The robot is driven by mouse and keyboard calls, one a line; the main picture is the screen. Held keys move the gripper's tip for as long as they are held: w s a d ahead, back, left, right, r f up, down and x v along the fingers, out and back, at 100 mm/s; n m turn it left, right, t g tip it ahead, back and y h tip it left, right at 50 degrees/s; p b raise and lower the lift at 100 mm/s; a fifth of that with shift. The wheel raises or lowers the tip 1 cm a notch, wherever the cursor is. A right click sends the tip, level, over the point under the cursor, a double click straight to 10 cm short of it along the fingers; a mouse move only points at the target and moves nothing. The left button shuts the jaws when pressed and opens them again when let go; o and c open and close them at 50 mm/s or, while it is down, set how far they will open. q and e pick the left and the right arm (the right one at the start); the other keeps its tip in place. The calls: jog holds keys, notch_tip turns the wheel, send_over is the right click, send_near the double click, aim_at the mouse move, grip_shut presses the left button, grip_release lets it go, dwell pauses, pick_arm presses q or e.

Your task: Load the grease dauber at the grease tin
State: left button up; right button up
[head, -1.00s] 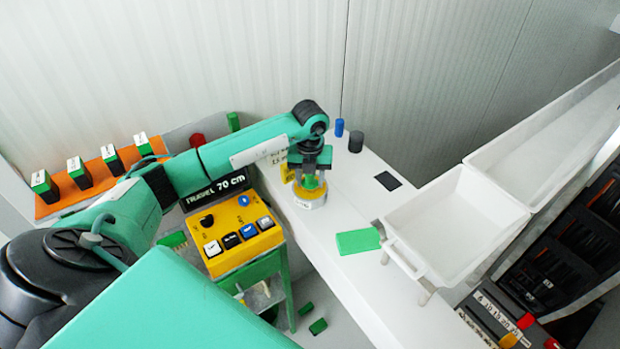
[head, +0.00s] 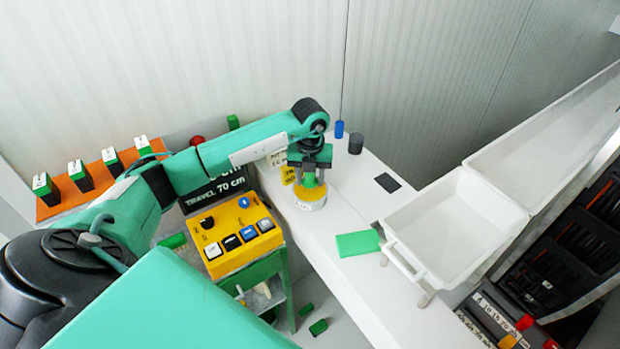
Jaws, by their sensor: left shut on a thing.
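The grease tin (head: 311,203), a short round tin with a pale side and a yellow top, stands on the white bench. My left gripper (head: 310,163) is directly above it, pointing down. It is shut on a small green upright piece, which I take for the grease dauber (head: 310,181). The dauber's lower end meets the yellow top of the tin in the picture. Its tip is hidden, and I cannot tell how deep it sits. My right gripper is out of view.
A blue cylinder (head: 339,129) and a dark grey one (head: 356,143) stand behind the tin. A green block (head: 358,244) and white trays (head: 455,225) lie to the right. A yellow button box (head: 238,238) stands at left. Bare bench lies in front of the tin.

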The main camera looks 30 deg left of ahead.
pick_arm(q)
jog(key=shift+r+p, duration=1.25)
jog(key=shift+r, duration=1.65)
jog(key=shift+f, duration=0.1)
